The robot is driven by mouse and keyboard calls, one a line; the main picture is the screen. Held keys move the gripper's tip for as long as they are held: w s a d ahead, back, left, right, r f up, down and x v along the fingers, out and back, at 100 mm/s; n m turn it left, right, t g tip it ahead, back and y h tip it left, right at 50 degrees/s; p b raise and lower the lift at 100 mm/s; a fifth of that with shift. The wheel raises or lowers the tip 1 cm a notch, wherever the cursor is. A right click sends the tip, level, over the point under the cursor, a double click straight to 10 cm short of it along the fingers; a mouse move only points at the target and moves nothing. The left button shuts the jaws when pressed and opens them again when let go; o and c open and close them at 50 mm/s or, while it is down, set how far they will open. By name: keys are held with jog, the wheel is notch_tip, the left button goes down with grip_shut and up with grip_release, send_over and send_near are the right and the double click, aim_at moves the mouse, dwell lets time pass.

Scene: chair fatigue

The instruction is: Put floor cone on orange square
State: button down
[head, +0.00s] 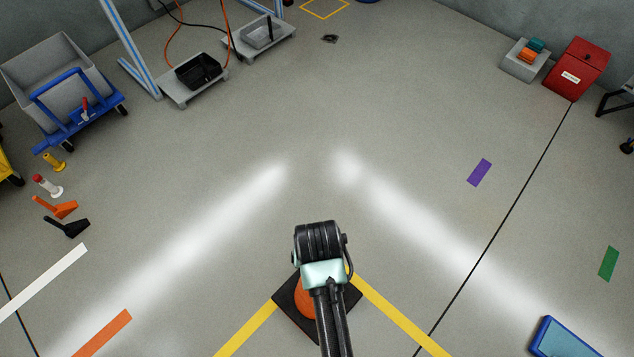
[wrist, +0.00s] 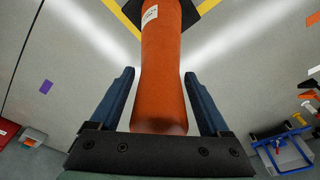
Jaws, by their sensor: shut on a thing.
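The floor cone has an orange body and a black square base (head: 287,302). In the head view it is below my arm, at the corner of two yellow floor lines, and my arm hides most of it. In the wrist view the orange cone body (wrist: 163,50), with a white label, lies between the two blue fingers of my gripper (wrist: 158,75), which is shut on it. I cannot tell whether the base touches the floor. A yellow-orange square outline (head: 325,8) is on the floor at the far top of the head view.
At left stand a grey bin on a blue cart (head: 60,85) and several small items. Grey platforms (head: 195,85) with a black tray stand top left. A red box (head: 577,68) is top right, a blue-framed panel (head: 562,338) bottom right. The middle floor is clear.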

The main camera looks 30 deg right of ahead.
jog(key=shift+f+b, duration=0.95)
jog(key=shift+f, duration=1.3)
grip_release()
jog(key=r+p, duration=0.1)
jog(key=r, duration=0.3)
jog(key=s+r+p, duration=0.1)
jog(key=r+p, duration=0.1)
jog(key=r, duration=0.2)
jog(key=r+p, duration=0.2)
jog(key=r, duration=0.2)
jog(key=shift+s+a, duration=0.3)
jog(key=shift+a, duration=0.1)
